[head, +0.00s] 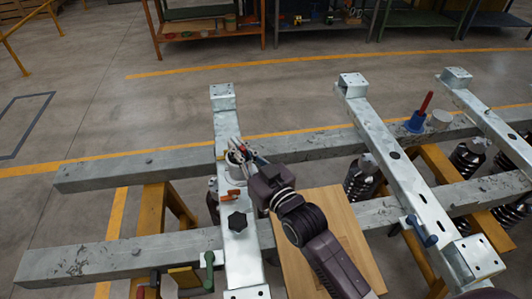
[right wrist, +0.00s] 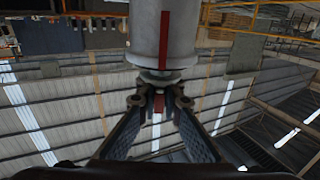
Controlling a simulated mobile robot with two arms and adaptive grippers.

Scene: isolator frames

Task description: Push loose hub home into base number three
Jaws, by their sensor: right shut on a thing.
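My right gripper (head: 238,156) reaches in from the lower right to the far half of the left metal rail (head: 229,123). In the right wrist view its fingers (right wrist: 158,100) are closed at the narrow end of a pale grey cylinder with a red stripe, which I take to be the hub (right wrist: 145,35). In the head view the gripper mostly hides what it holds, so I cannot tell if the hub touches a base. Dark ribbed isolators (head: 360,180) stand under the middle and right rails. No base number is readable. My left gripper is not in view.
The rails cross two long grey beams (head: 110,175) on yellow trestles. A black knob (head: 237,222) and orange piece (head: 233,195) sit on the left rail near my arm. A wooden board (head: 345,215) lies below.

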